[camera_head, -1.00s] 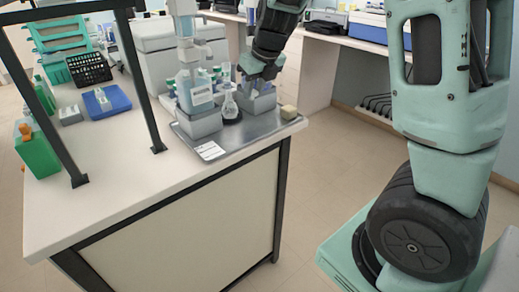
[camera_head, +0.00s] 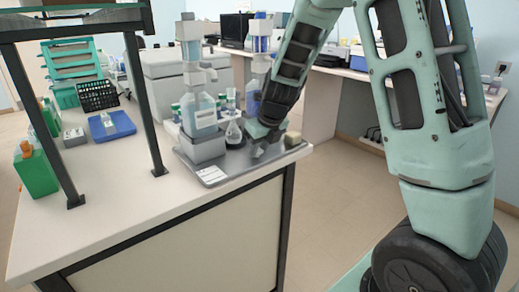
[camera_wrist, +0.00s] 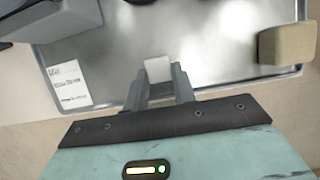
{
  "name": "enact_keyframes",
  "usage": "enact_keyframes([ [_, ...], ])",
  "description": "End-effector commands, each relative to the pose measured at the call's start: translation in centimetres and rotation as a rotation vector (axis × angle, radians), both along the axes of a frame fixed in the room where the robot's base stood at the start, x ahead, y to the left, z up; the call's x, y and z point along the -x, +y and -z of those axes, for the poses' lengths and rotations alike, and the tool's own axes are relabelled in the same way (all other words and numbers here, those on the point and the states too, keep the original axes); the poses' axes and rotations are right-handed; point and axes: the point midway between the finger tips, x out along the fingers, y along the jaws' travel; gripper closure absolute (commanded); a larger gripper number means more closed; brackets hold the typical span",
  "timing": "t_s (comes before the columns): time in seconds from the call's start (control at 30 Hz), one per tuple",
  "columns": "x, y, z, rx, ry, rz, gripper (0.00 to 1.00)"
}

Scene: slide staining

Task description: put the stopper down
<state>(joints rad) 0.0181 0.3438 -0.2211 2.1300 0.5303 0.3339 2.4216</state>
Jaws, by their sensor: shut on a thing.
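My gripper (camera_head: 258,150) is low over the front right part of the metal tray (camera_head: 214,173). In the wrist view, my gripper (camera_wrist: 160,82) is shut on a small pale stopper (camera_wrist: 158,68), which sits between the fingertips. The bare tray surface (camera_wrist: 215,45) shows behind it. I cannot tell whether the stopper touches the tray. The stopper is not clear in the head view.
A beige block (camera_wrist: 288,43) lies to the right on the tray. A white label card (camera_wrist: 69,85) lies to the left.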

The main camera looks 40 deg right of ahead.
Motion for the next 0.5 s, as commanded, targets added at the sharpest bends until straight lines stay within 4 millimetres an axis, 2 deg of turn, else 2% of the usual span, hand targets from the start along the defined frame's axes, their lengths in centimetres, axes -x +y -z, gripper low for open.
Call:
enact_keyframes([
  [0.2,0.00,0.00,0.28,0.000,0.000,0.000,0.95],
  [0.23,0.00,0.00,0.29,0.000,0.000,0.000,0.71],
  [0.3,0.00,0.00,0.22,0.000,0.000,0.000,0.52],
  [0.5,-0.01,-0.01,0.20,0.000,0.000,0.000,0.52],
])
